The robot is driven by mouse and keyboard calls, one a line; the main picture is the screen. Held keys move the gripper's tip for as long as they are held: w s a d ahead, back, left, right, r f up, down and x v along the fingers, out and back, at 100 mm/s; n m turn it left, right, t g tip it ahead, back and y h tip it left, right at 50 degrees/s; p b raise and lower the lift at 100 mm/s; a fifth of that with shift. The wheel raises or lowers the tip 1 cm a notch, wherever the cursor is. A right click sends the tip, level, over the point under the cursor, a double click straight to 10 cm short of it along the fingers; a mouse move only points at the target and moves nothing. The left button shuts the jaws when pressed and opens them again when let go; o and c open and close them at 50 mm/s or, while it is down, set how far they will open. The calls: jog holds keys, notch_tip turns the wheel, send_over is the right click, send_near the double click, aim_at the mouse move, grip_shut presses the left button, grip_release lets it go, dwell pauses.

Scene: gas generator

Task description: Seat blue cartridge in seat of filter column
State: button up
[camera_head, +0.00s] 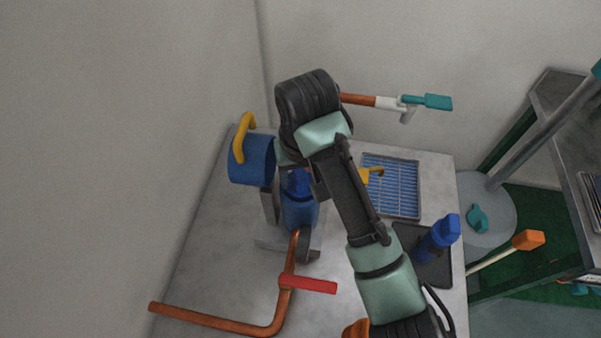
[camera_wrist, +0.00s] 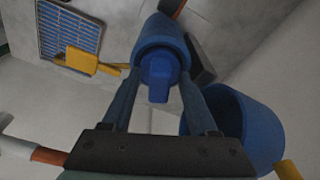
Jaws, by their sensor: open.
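In the wrist view, a blue cartridge with a tab-like handle (camera_wrist: 158,82) shows in the open top of the blue filter column (camera_wrist: 160,36). My gripper (camera_wrist: 160,72) is open, with one finger on each side of the handle and column top. Whether the fingers touch either is unclear, and so is how deep the cartridge sits. In the head view, the column (camera_head: 300,212) stands upright, its top partly hidden by my arm. Another blue cartridge-like piece with a handle (camera_head: 437,240) stands on a dark mat (camera_head: 408,240) at the right.
A wide blue cylinder (camera_head: 252,162) with a yellow handle stands left of the column. A copper pipe (camera_head: 215,322) with a red lever (camera_head: 308,285) lies in front. A blue grate (camera_head: 400,185) is behind right. An orange pipe with a teal handle (camera_head: 428,101) projects behind my arm.

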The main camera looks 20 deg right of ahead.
notch_tip(320, 180, up, 12)
jog(key=s+p, duration=0.1)
jog(key=p, duration=0.5)
jog(key=shift+s+a, duration=0.15)
jog(key=shift+s, duration=0.25)
jog(key=shift+r, duration=0.1)
